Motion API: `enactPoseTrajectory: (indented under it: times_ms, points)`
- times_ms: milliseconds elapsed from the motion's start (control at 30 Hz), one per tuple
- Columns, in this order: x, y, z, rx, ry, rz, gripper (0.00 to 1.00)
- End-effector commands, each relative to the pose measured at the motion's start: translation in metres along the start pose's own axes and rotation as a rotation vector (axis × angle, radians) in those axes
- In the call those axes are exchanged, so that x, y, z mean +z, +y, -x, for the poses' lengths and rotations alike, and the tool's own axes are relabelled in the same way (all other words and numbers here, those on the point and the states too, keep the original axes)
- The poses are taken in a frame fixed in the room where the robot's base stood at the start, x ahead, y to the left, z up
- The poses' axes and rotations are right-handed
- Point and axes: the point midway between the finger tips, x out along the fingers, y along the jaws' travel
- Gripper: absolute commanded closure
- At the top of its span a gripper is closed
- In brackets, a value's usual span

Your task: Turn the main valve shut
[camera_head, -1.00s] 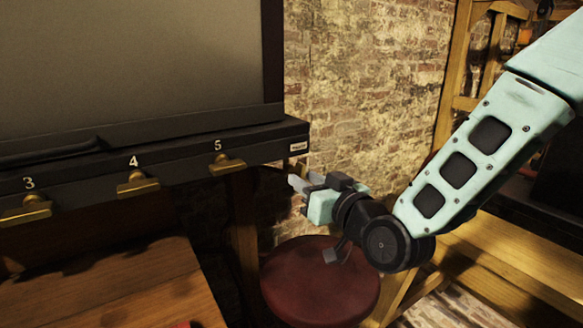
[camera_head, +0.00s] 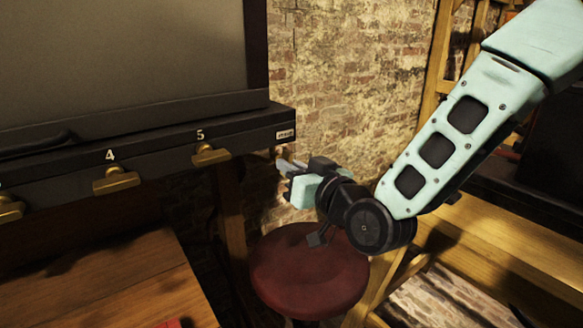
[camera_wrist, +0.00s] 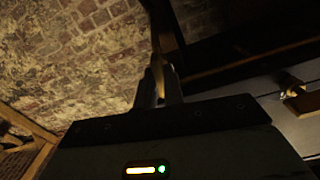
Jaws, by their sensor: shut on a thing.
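The main valve shows as a brass lever (camera_wrist: 168,42) in the wrist view, between and beyond my fingertips. In the head view only a small brass part (camera_head: 278,153) shows, at the right end of the black unit, under a small white label too small to read. My gripper (camera_head: 287,166) reaches this part from the right, fingers pointing left. In the wrist view my gripper (camera_wrist: 159,82) has its two fingers close together, shut on the lever. The lever's pivot and exact angle are hidden.
The black unit (camera_head: 150,150) carries brass valves numbered 4 (camera_head: 116,180) and 5 (camera_head: 210,155), with another at the left edge. A red round stool (camera_head: 309,272) stands below my gripper. A wooden table (camera_head: 110,285) is at lower left, a brick wall (camera_head: 350,80) behind.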

Motion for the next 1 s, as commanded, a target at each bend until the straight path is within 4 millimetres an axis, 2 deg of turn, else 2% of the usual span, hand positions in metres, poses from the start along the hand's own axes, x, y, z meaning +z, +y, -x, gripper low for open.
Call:
enactPoseTrajectory:
  times_ms: [367, 1000]
  points:
    - [0.0020, 0.0004, 0.0002, 0.000, -0.002, -0.221, 1.00]
    - [0.0016, 0.0004, 0.0004, 0.003, -0.004, -0.830, 1.00]
